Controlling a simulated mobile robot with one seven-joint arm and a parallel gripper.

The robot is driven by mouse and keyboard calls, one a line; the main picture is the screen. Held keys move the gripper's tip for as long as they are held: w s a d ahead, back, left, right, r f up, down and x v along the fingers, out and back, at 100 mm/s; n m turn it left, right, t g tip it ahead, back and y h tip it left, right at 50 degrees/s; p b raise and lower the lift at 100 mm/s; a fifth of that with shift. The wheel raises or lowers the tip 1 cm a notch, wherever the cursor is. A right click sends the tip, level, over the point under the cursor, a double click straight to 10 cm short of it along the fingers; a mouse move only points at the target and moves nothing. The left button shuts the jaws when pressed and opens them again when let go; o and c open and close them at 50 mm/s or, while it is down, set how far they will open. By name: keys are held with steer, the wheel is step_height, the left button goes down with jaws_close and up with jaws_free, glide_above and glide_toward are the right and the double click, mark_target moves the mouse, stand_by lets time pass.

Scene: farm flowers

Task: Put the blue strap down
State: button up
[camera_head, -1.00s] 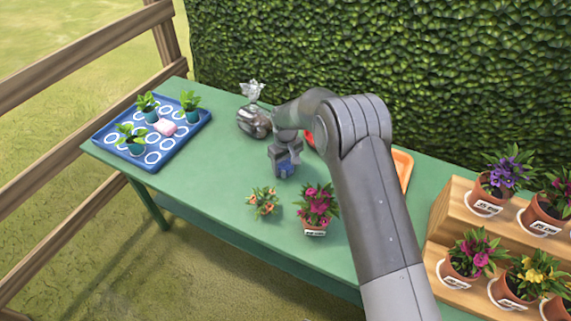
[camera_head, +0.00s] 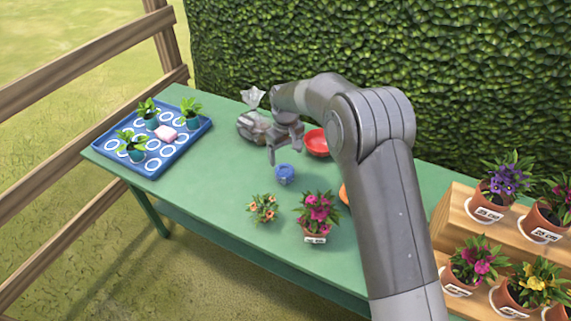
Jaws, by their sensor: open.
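The blue strap (camera_head: 285,173) rests on the green table (camera_head: 225,185), behind the two potted flowers in the middle. It looks like a small rolled blue loop. My gripper (camera_head: 284,151) is open and empty, just above and behind the strap, apart from it in the picture. My arm comes in from the lower right and covers part of the table.
A red bowl (camera_head: 316,143) sits right of my gripper. Orange flowers (camera_head: 263,207) and a pink-flowered pot (camera_head: 317,214) stand in front. A wooden stepped stand (camera_head: 452,222) is at right.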

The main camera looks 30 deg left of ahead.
steer(key=shift+r, duration=1.55)
steer(key=s+d+r+m+t, duration=0.1)
steer(key=s+d+r+m, duration=0.15)
steer(key=d+r, duration=0.95)
steer(key=s+d+r+m+t, duration=0.1)
steer(key=s+d+r+m, duration=0.15)
steer(key=d+r, duration=0.95)
steer(key=s+d+m+t, duration=0.1)
steer(key=s+d+m, duration=0.1)
steer(key=s+d, duration=0.45)
steer(key=s+d+m+t, duration=0.1)
steer(key=s+d+m, duration=0.15)
steer(key=d, duration=0.65)
steer(key=s+d+f+m, duration=0.1)
steer(key=s+d, duration=0.2)
steer(key=s, duration=0.3)
steer(key=s+d+f+m+t, duration=0.1)
steer(key=s+d, duration=0.3)
steer(key=s, duration=0.2)
steer(key=shift+s+d+m+t, duration=0.25)
steer(key=shift+s+m+t, duration=0.05)
steer(key=shift+s+m, duration=0.05)
